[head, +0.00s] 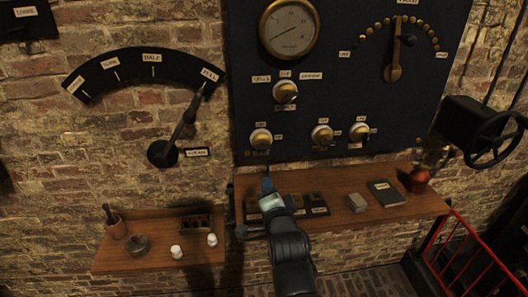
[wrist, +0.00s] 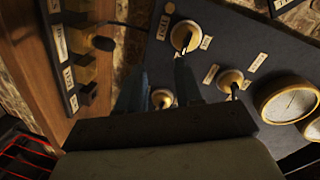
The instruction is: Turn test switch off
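The dark panel (head: 350,60) carries several brass-rimmed rotary switches with black handles: a left one (head: 261,138), a middle one (head: 322,134), a right one (head: 359,131) and an upper one (head: 285,91) under three small labels. I cannot surely read which label says test. My gripper (head: 267,184) is below the left switch, in front of the shelf. In the wrist view the left switch (wrist: 185,36) lies beyond one fingertip, and the middle switch (wrist: 162,98) is partly hidden by the gripper. My gripper's fingers (wrist: 160,72) are apart, with nothing seen between them.
A lower shelf (head: 150,256) is at left. A red railing (head: 455,240) and handwheel (head: 494,139) are at right.

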